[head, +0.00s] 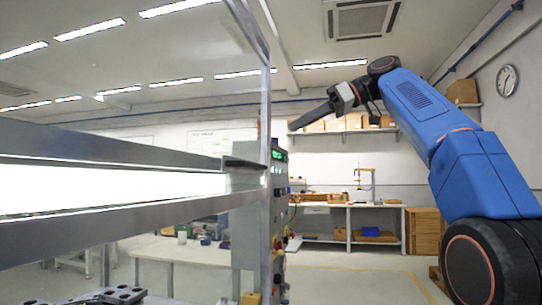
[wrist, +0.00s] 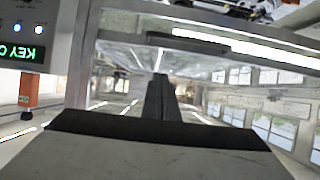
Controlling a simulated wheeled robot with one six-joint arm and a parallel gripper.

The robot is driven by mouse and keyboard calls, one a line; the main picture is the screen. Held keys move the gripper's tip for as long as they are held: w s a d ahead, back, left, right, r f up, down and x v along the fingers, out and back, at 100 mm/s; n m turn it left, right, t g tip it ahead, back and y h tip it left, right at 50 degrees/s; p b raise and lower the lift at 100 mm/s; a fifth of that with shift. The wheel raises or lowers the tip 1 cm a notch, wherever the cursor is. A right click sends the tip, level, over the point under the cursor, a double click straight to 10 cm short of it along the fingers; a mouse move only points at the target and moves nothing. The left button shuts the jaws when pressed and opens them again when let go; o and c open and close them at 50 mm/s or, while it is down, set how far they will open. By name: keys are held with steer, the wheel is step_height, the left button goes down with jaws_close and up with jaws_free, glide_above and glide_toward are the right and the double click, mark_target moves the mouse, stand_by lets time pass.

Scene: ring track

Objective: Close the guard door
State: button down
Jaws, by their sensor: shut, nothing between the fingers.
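The guard door, a clear panel in a silver metal frame (head: 252,30), fills the left of the head view. Broad metal rails cross its lower part, and a dark piece (head: 242,163) sits where they meet the upright. Whether the door stands open is not clear. My gripper (head: 293,127) is shut and empty, pointing left, close to the frame's right upright in the picture; contact cannot be told. In the wrist view my gripper (wrist: 161,76) has its fingers together before clear panelling. A metal frame bar (wrist: 150,47) with a dark handle-like bar (wrist: 187,36) lies beyond the tips.
A control panel (head: 279,215) with a green display and buttons stands beside the frame; it also shows upside down in the wrist view (wrist: 25,35). A workbench (head: 335,207) and shelves stand at the back. Open floor (head: 350,280) lies right of the panel.

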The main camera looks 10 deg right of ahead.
glide_toward(251, 156)
steer(key=a, duration=0.2)
steer(key=w+a, duration=0.1)
steer(key=shift+w+a, duration=0.2)
steer(key=shift+a, duration=0.2)
steer(key=shift+s+d+f, duration=0.1)
steer(key=shift+d+f, duration=0.1)
steer(key=shift+f, duration=0.8)
steer(key=shift+d+f, duration=0.2)
steer(key=shift+f, duration=0.8)
steer(key=shift+f, duration=0.1)
step_height(251, 156, down, 42)
steer(key=shift+s+f, duration=0.1)
steer(key=shift+f, duration=0.05)
